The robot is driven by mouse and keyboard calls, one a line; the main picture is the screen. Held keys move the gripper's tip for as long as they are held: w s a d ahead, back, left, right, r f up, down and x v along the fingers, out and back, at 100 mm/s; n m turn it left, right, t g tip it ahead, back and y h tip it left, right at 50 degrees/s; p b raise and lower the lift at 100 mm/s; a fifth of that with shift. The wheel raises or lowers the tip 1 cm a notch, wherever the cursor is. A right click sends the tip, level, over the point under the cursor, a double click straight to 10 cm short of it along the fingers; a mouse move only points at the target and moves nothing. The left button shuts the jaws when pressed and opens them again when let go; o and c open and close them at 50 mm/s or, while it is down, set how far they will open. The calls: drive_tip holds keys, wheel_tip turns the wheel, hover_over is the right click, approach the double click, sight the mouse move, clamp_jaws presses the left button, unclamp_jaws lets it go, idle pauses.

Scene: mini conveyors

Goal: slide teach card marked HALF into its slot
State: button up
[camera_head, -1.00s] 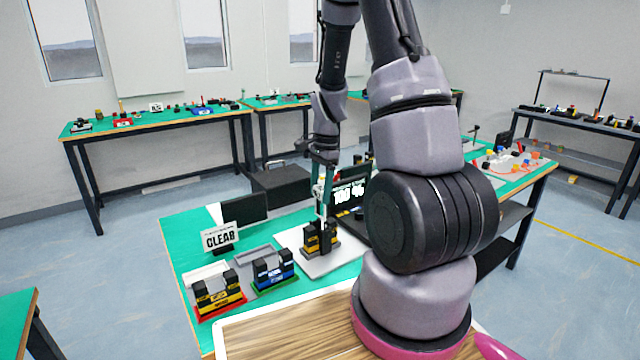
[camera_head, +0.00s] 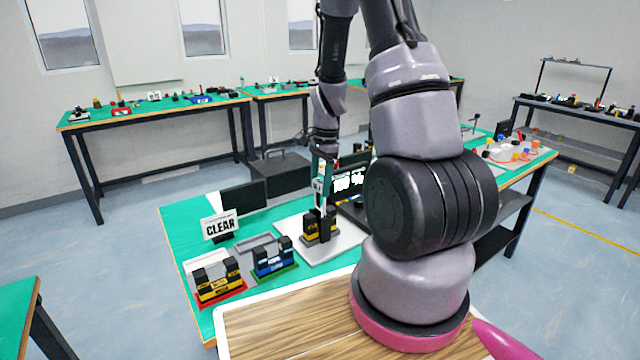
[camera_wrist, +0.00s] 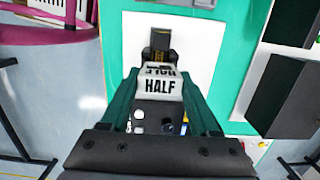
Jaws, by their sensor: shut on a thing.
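My gripper (camera_wrist: 161,100) is shut on the white card marked HALF (camera_wrist: 160,86), one green finger on each side. In the head view my gripper (camera_head: 321,199) points down over a black and yellow slotted block (camera_head: 320,233). The block also shows in the wrist view (camera_wrist: 160,41), just beyond the card's far edge. It stands on a white plate (camera_head: 342,246). I cannot tell whether the card touches the block or is in a slot. The card is mostly hidden in the head view.
A yellow-black block on red (camera_head: 219,288) and a blue-black block on green (camera_head: 273,260) stand left of the plate. A CLEAR sign (camera_head: 220,226) is behind them. Green tabletop (camera_head: 185,230) is bare at the left edge.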

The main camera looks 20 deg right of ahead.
sight(320, 210)
idle(0.4)
drive_tip(key=shift+f, duration=2.8)
drive_tip(key=shift+f, duration=0.1)
drive_tip(key=o, duration=1.4)
drive_tip(key=shift+o, duration=0.2)
drive_tip(key=r, duration=0.3)
drive_tip(key=d+r, duration=0.1)
drive_tip(key=r, duration=0.6)
drive_tip(key=shift+w+d+r, duration=0.1)
drive_tip(key=shift+d+r, duration=0.05)
drive_tip(key=shift+r, duration=0.25)
